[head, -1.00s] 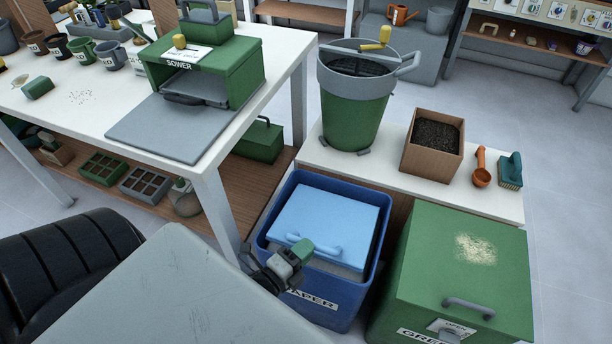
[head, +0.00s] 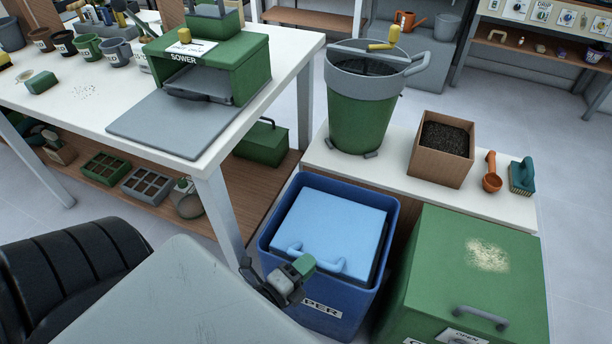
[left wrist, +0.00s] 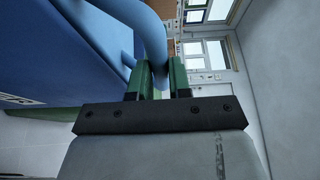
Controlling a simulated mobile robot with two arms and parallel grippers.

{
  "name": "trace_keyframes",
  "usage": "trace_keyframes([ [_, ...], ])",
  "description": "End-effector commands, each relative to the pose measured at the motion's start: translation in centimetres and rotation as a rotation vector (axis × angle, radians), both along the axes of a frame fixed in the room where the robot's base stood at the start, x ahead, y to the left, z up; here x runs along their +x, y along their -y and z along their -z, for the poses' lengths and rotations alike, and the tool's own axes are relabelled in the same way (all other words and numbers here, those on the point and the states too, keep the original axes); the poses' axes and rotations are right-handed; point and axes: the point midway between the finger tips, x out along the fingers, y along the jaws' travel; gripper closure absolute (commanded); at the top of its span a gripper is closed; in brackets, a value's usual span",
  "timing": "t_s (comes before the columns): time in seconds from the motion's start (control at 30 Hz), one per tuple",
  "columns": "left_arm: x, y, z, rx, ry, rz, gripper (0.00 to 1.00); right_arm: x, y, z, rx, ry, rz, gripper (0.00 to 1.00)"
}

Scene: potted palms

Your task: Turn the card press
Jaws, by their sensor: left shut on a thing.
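A light-blue panel (head: 335,228) with a curved handle (head: 328,266) lies inside the top of a blue bin (head: 391,215), whose label is partly hidden. My left gripper (head: 304,266) is at the left end of that handle. In the left wrist view, the handle (left wrist: 151,42) passes between the green fingers of my left gripper (left wrist: 160,72), which is shut on it. My left arm hides the bin's lower left side. Nothing in view carries a label reading card press. My right gripper is not in view.
A green box (head: 440,270) with a handle stands close to the right of the bin. Behind them, a low white bench (head: 392,172) holds a green bucket (head: 361,116) and a soil box (head: 440,150). The white table (head: 200,177) with the green sower (head: 250,70) is at left.

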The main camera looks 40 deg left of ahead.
Motion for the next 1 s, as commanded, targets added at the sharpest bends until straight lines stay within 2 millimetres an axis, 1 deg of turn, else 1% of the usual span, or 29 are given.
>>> trace_keyframes([
  [0.23,0.0,0.0,0.1,-0.001,-0.002,-0.002,1.0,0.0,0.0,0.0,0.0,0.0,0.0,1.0],
  [0.27,0.0,0.0,0.0,-0.001,-0.002,-0.002,0.78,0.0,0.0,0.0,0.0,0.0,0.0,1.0],
  [0.4,0.0,0.0,0.0,0.0,-0.001,-0.001,0.57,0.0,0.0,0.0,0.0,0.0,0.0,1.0],
  [0.43,0.0,0.0,0.0,0.0,-0.001,-0.001,0.56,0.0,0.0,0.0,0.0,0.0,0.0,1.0],
  [0.67,0.0,0.0,0.0,0.0,0.0,0.0,0.56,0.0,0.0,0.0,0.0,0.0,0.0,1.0],
  [0.77,-0.5,-0.1,0.0,-0.001,-0.002,-0.001,0.56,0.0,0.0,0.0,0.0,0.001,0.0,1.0],
  [0.87,-1.7,-0.2,0.1,-0.001,-0.003,-0.001,0.56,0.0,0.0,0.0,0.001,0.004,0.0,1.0],
  [1.0,-4.5,-0.7,0.0,0.0,-0.006,-0.002,0.56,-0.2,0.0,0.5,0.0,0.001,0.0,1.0],
])
